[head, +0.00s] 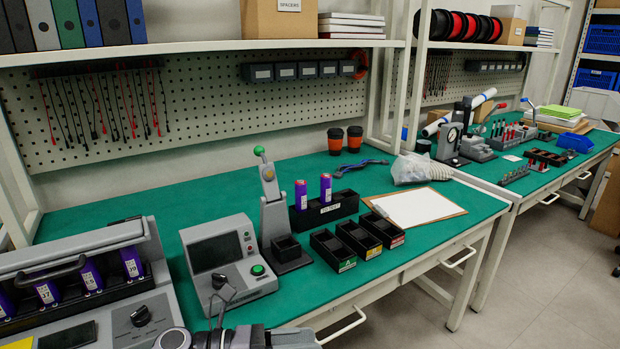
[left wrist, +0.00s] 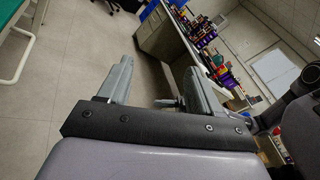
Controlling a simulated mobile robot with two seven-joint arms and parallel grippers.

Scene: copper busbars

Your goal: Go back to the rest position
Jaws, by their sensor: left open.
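My left gripper (left wrist: 160,84) shows in the left wrist view with its two grey fingers spread apart and nothing between them. It hangs over open floor (left wrist: 75,75), clear of the benches. In the head view neither gripper's fingers can be seen; only grey parts that look like my arm show at the bottom edge. My right gripper is in neither view.
A green-topped workbench (head: 440,224) holds a grey meter box (head: 228,262), a lever press (head: 275,212), black bins (head: 333,250), a clipboard (head: 415,207) and a charger with purple cells (head: 75,281) at left. Floor (head: 545,265) at right is free.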

